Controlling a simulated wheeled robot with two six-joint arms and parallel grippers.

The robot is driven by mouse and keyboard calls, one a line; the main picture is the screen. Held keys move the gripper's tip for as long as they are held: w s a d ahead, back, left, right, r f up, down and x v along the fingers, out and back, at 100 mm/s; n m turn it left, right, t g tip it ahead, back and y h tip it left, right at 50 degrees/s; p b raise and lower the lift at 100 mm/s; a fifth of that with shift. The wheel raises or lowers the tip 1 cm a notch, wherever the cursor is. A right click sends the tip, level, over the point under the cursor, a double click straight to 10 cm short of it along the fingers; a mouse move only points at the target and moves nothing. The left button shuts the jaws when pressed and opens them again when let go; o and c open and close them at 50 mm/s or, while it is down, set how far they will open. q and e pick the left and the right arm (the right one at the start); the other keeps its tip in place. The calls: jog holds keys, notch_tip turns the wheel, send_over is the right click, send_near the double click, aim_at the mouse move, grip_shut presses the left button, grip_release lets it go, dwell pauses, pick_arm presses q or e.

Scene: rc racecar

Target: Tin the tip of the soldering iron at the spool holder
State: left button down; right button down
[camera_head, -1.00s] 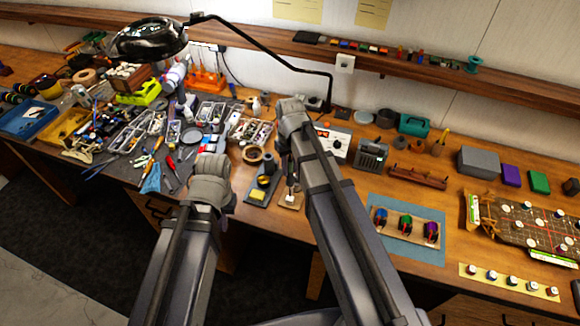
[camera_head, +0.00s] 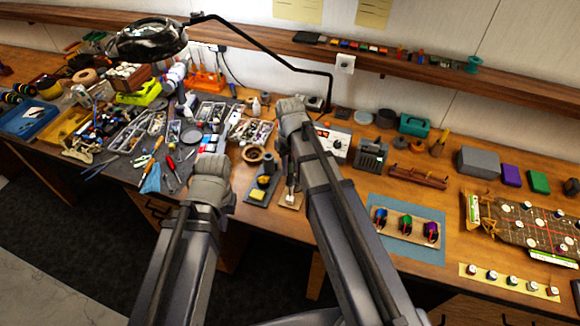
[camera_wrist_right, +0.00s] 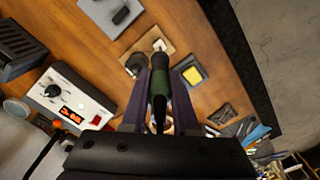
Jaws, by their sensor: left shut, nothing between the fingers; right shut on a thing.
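In the right wrist view my right gripper (camera_wrist_right: 160,92) is shut on the green-and-black handle of the soldering iron (camera_wrist_right: 159,83). The iron points away from the camera toward a small wooden plate with a pale block (camera_wrist_right: 160,45), seemingly the spool holder's base. The plate (camera_head: 291,203) also shows in the head view, just below my right gripper (camera_head: 291,160). A dark round thing (camera_wrist_right: 136,65) is beside the plate; I cannot tell if it is the spool. The iron's tip is too small to tell whether it touches anything. My left gripper (camera_head: 210,172) hangs over the bench, empty, its fingers mostly hidden.
A yellow sponge (camera_wrist_right: 192,74) lies on a grey tray left of the plate in the head view. The soldering station (camera_head: 333,143) stands behind to the right. Tools and part trays crowd the left. A blue mat (camera_head: 425,250) with coloured parts lies right.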

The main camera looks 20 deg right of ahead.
dwell(0.4)
notch_tip(320, 180, up, 6)
jog(key=p, duration=0.6)
dwell(0.4)
jog(key=shift+s, duration=0.1)
